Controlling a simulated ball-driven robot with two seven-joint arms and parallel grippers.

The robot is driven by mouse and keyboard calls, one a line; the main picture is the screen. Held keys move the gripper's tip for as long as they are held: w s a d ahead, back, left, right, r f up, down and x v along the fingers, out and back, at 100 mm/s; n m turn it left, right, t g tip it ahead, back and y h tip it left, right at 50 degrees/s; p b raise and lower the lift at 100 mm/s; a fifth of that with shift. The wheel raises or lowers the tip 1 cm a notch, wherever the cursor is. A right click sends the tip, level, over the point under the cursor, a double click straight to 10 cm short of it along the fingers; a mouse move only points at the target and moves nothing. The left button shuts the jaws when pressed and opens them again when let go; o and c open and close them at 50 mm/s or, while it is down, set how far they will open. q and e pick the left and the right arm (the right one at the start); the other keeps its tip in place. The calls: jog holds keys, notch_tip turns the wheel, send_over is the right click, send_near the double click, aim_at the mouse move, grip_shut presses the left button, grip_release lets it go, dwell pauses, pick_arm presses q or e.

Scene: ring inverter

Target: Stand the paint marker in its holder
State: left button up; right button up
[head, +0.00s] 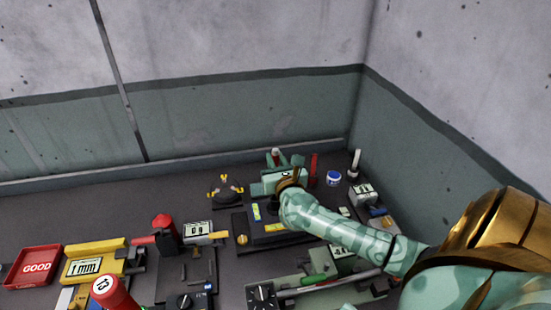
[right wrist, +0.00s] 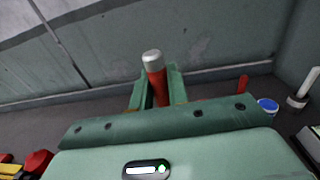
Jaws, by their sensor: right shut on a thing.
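My right gripper (head: 277,160) is at the back of the bench, its fingers pointing away from me. It is shut on a red marker with a pale grey end, seen between the fingers in the right wrist view (right wrist: 157,85). The pale end points up; the marker's lower part is hidden by the gripper body. In the head view only its top (head: 276,152) shows. I cannot tell surely which thing is the holder, or whether the marker touches anything below. My left gripper is not in view.
Right of the gripper stand a thin red upright piece (head: 314,164), a blue jar (head: 333,178) and a white stick in a dark base (head: 355,163). A black stand with yellow tips (head: 225,190) is to the left. A red tray (head: 35,266) lies far left. The back wall is close.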

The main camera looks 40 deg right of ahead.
notch_tip(320, 180, down, 8)
jog(key=b, duration=0.5)
jog(key=shift+r+b, duration=0.1)
jog(key=shift+b, duration=0.2)
jog(key=shift+f+b, duration=0.45)
jog(key=shift+f, duration=0.15)
jog(key=shift+f, duration=0.2)
jog(key=o, duration=0.8)
jog(key=shift+o, duration=0.2)
jog(key=shift+r, duration=0.1)
jog(key=r+p, duration=0.1)
jog(key=r, duration=0.3)
jog(key=shift+s+a+p, duration=0.15)
jog(key=shift+a+p, duration=0.05)
jog(key=shift+p, duration=0.2)
jog(key=s+a+r+p, duration=0.3)
jog(key=s+a+r, duration=0.5)
jog(key=s, duration=0.2)
jog(key=shift+s+a+r, duration=0.2)
jog(key=shift+a+r, duration=0.1)
jog(key=shift+r, duration=0.1)
